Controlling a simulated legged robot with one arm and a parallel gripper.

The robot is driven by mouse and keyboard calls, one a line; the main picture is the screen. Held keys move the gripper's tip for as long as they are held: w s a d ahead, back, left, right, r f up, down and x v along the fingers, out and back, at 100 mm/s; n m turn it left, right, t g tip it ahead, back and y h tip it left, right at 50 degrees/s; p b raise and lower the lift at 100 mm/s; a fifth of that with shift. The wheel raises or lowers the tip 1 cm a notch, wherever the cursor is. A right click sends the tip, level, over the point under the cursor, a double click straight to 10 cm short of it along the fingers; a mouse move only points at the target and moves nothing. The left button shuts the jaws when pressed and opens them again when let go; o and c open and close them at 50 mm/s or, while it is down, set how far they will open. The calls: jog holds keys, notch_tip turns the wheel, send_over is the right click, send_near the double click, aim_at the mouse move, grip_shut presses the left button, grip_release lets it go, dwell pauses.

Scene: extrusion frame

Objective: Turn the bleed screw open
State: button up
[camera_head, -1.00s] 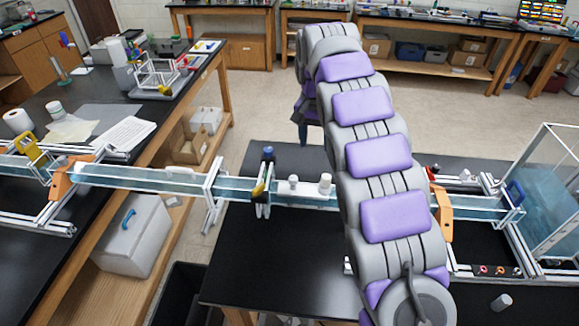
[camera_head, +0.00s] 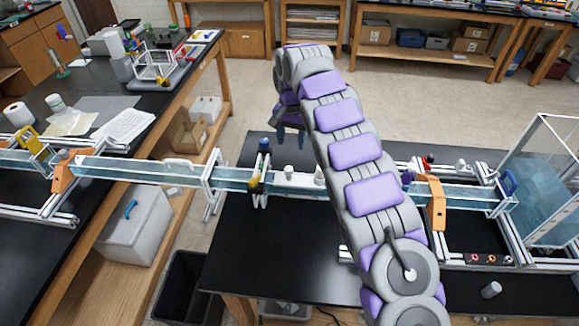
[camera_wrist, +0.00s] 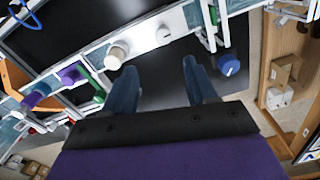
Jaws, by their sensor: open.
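My gripper (camera_wrist: 160,82) is open and empty, its two blue-grey fingers apart. In the head view it hangs beyond the water channel (camera_head: 120,172). A blue knob (camera_head: 265,145) stands upright by the channel, left of my gripper; it also shows in the wrist view (camera_wrist: 229,65), right of the right finger and apart from it. Two small white caps, a left one (camera_head: 289,172) and a right one (camera_head: 319,176), sit on the channel. The wrist view shows a white cap (camera_wrist: 116,55) left of the left finger. I cannot tell which fitting is the bleed screw.
Orange clamps (camera_head: 436,203) hold the channel, and a clear tank (camera_head: 545,175) stands at the right. The front of the black table (camera_head: 285,255) is mostly clear. My arm hides part of the channel.

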aim_at(289, 168)
jog(key=f, duration=0.3)
jog(key=a+f, duration=0.1)
jog(key=f, duration=0.6)
jog(key=shift+a+f, duration=0.25)
jog(key=shift+f, duration=0.15)
jog(key=shift+d+f, duration=0.45)
jog(key=shift+d, duration=0.15)
jog(key=shift+a, duration=0.1)
jog(key=shift+c, duration=0.3)
jog(key=shift+a, duration=0.4)
jog(key=c, duration=0.5)
jog(key=shift+d, duration=0.25)
jog(key=c, duration=0.5)
